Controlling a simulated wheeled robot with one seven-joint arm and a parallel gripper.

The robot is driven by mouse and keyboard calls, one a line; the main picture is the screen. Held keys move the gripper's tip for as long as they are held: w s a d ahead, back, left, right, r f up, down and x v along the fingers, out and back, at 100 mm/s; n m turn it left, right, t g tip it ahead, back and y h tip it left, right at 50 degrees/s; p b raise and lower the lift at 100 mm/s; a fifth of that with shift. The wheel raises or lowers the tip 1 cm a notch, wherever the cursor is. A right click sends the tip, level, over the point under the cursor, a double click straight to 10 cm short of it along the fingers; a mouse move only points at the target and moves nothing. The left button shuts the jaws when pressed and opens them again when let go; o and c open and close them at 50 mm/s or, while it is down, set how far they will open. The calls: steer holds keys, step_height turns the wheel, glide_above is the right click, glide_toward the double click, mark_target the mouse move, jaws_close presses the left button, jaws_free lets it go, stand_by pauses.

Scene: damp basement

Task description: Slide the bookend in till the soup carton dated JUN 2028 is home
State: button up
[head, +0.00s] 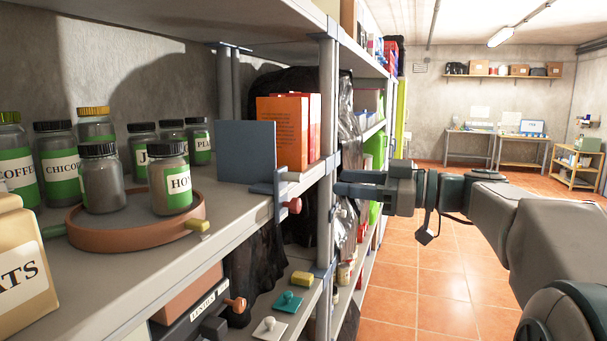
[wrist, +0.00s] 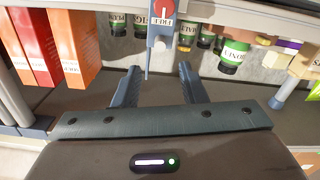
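The bookend (head: 245,152) is a blue-grey upright plate on the shelf, standing beside the orange carton (head: 283,130). A red carton (head: 314,120) shows behind that one. In the wrist view, which looks upside down, an orange carton (wrist: 72,45) and a red carton (wrist: 32,45) stand at left. Their printing is too small to read, so I cannot tell which is dated JUN 2028. The bookend shows as a thin edge (wrist: 148,58) between the finger directions. My gripper (head: 338,183) is open in the aisle, to the right of the bookend; it also shows in the wrist view (wrist: 158,68).
A red knob (head: 292,205) sits at the shelf edge below the bookend. A shelf post (head: 327,130) stands close to my gripper. Left of the bookend, a brown turntable (head: 130,233) carries jars. A lower shelf holds boxes and small items. The tiled aisle (head: 440,270) is clear.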

mark_target(303, 179)
steer(key=p+x, duration=0.2)
steer(key=x, duration=0.7)
steer(key=shift+a+f, duration=0.1)
steer(key=shift+a, duration=0.1)
jaws_close()
